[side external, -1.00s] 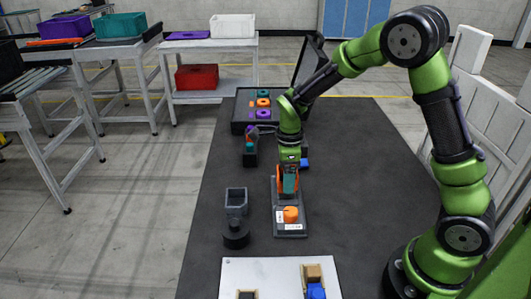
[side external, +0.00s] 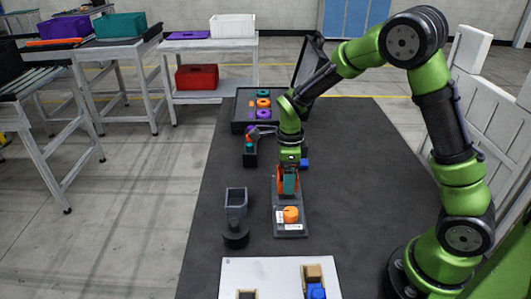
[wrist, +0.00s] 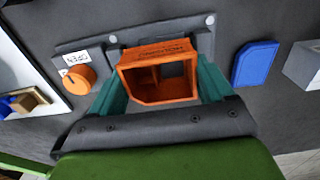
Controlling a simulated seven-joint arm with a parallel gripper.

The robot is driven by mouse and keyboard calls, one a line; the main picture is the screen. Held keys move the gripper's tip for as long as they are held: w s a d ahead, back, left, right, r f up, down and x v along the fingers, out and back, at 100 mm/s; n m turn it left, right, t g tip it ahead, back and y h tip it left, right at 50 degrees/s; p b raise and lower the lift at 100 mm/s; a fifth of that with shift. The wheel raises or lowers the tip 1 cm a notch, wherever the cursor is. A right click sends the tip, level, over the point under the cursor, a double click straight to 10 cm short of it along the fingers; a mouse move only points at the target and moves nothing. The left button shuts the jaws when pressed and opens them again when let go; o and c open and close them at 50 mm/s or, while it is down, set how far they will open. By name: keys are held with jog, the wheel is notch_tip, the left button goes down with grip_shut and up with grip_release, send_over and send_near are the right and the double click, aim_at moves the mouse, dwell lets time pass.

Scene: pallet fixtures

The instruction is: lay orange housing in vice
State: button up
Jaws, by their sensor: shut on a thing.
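The orange housing (wrist: 158,52), an open-sided box with dark lettering on its edge, is held between the teal fingers of my gripper (wrist: 161,86). In the side view the housing (side external: 281,181) is partly hidden by my gripper (side external: 289,185). The gripper is shut on it, over the far end of a long grey fixture (side external: 290,232) that looks like the vice. This fixture has an orange knob (side external: 291,214) and a label reading OPEN. In the wrist view grey blocks show beside and behind the housing. I cannot tell whether the housing touches the fixture.
A grey holder on a round black base (side external: 236,238) stands left of the fixture. A blue block (wrist: 255,63) lies near the fixture's far end. A tray of coloured parts (side external: 246,103) is at the back. A white board (side external: 275,270) is in front. The mat's right side is largely clear.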

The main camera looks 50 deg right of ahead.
jog(key=shift+f, duration=0.95)
jog(key=o, duration=1)
jog(key=shift+f, duration=0.1)
notch_tip(320, 180, up, 9)
jog(key=shift+r, duration=0.1)
dwell(0.4)
